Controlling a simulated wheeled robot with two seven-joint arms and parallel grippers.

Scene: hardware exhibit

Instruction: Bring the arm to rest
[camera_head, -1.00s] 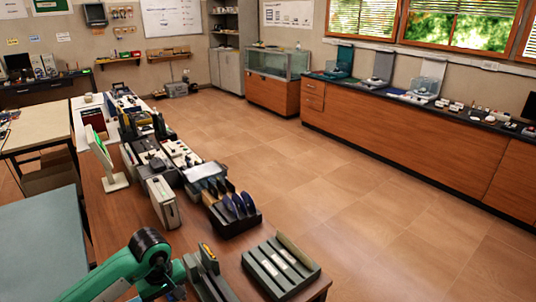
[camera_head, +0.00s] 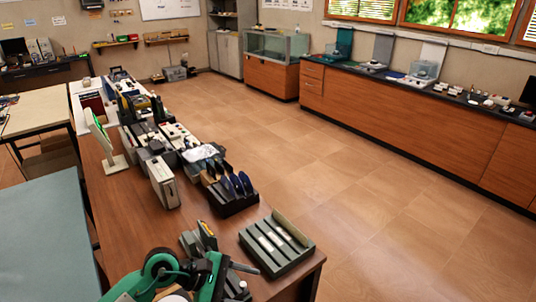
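My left arm (camera_head: 160,272), green with black joints, comes in at the bottom edge, folded over the near end of the brown table (camera_head: 145,222). The dark parts at its right side seem to be my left gripper (camera_head: 242,280), partly cut off by the bottom edge. Its fingers are too unclear to tell open from shut, and nothing held can be made out. My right arm and gripper are out of view.
Near the arm are a grey slotted tray (camera_head: 277,245), a small grey holder (camera_head: 198,240), a black rack of dark discs (camera_head: 232,192) and a beige box (camera_head: 162,183). The tiled floor (camera_head: 370,215) is clear.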

